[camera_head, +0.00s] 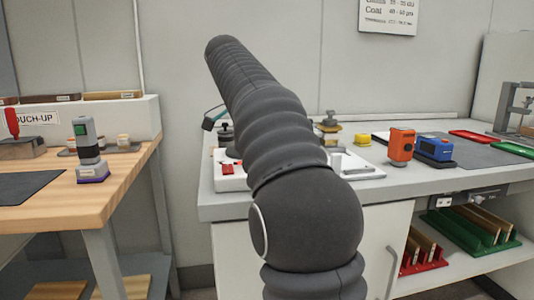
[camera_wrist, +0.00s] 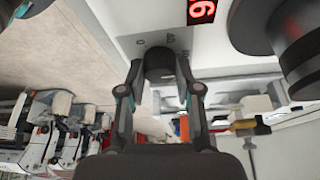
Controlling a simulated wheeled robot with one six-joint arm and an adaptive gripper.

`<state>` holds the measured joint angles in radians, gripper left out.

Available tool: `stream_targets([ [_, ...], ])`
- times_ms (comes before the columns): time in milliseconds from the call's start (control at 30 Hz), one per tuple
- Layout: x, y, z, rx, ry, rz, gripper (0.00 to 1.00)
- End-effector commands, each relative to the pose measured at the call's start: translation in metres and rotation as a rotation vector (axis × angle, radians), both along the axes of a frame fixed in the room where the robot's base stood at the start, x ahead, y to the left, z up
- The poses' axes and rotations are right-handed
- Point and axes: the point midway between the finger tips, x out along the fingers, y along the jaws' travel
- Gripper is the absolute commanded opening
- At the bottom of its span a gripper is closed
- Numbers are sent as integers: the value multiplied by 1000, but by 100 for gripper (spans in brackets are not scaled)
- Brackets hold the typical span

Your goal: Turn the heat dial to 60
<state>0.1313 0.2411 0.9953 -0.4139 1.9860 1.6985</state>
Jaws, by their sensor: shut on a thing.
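A red display (camera_wrist: 202,11) beside the dial shows part of a digit, cut off by the frame edge. In the head view my dark arm covers most of the white machine (camera_head: 230,183) on the bench, and the dial is hidden there.
A large dark cylinder (camera_wrist: 285,40) stands close to the right of the dial in the wrist view. A wooden touch-up bench (camera_head: 125,180) stands left, across a gap.

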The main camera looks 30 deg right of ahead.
Motion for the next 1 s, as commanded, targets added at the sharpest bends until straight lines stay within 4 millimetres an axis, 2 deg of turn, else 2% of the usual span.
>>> stream_targets([
  [100, 1, 1, -1, 3, 1, 2, 0],
  [133, 0, 1, -1, 3, 1, 2, 41],
  [200, 1, 0, -1, 1, 1, 3, 58],
  [767, 0, 0, 0, 1, -1, 12, 58],
  [1000, -2, 1, 1, 0, -2, 172, 58],
])
